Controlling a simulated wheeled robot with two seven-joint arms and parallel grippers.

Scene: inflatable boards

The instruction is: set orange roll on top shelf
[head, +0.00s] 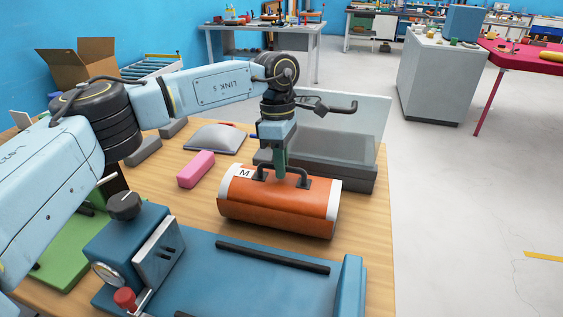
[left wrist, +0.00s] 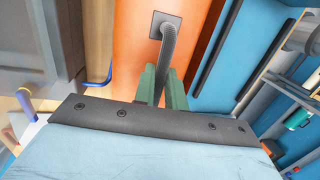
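The orange roll (head: 285,207) is a cylinder with white ends, an "M" label and a black handle on top. It lies on the wooden table, behind the blue machine. My left gripper (head: 280,168) points straight down over the roll, at its handle. In the left wrist view the roll (left wrist: 190,25) is close below, and its handle runs between the two green fingers (left wrist: 163,85), which look closed against it. My right gripper is not in view. I cannot make out a top shelf for the roll.
A blue machine (head: 220,270) with a knob and gauge fills the table's front. A pink block (head: 196,169) and a grey wedge (head: 215,138) lie left of the roll. A clear panel on a grey base (head: 345,174) stands behind it. The floor to the right is clear.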

